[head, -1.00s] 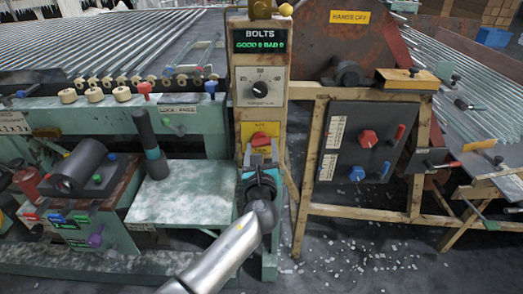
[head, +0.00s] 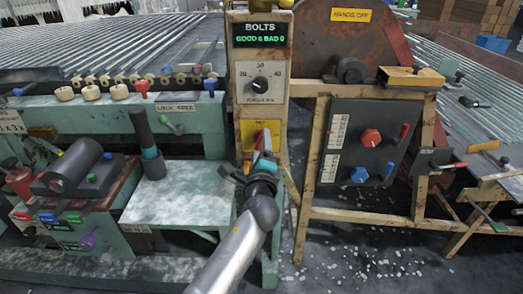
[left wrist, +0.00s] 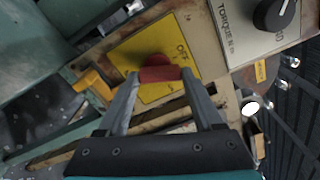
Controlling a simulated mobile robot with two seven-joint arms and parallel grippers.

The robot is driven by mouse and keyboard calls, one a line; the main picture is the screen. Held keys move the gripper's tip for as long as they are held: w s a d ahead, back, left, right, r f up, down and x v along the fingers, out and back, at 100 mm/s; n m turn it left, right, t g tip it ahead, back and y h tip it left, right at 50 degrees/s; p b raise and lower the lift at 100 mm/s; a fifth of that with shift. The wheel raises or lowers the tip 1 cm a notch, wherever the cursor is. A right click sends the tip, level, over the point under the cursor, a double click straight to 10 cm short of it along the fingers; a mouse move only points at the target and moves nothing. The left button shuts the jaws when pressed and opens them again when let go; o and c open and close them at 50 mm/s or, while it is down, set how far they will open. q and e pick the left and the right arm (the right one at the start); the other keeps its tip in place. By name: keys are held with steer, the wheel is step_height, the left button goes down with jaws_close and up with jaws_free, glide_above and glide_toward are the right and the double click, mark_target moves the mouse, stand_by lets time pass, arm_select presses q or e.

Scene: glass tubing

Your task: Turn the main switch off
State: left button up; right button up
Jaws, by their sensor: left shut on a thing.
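The main switch is a red handle (left wrist: 158,73) on a yellow plate (left wrist: 150,55) marked OFF in the left wrist view. In the head view the yellow plate (head: 247,131) sits on the wooden post below the torque dial, and my gripper partly covers the handle. My left gripper (head: 264,145) reaches up to it from below and is turned at an angle. In the left wrist view its two fingertips (left wrist: 160,76) are shut on the red handle, one on each side. My right gripper is not in view.
Above the plate are a torque dial (head: 261,84) and a BOLTS display (head: 261,34). A dark panel (head: 366,141) with red and blue knobs stands to the right. A green table (head: 180,195) stands to the left, with a dark upright cylinder (head: 146,135) on it.

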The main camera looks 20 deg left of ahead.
arm_select(q)
steer(key=shift+a+r+n+b, duration=0.15)
steer(key=shift+n+b, duration=0.65)
steer(key=shift+n, duration=1.6)
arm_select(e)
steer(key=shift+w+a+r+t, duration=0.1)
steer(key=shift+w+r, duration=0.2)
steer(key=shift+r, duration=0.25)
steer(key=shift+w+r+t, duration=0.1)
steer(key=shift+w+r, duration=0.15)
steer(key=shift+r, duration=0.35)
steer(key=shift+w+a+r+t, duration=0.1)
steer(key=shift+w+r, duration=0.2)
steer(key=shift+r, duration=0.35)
arm_select(q)
steer(key=o, duration=1.4)
steer(key=shift+c, duration=0.2)
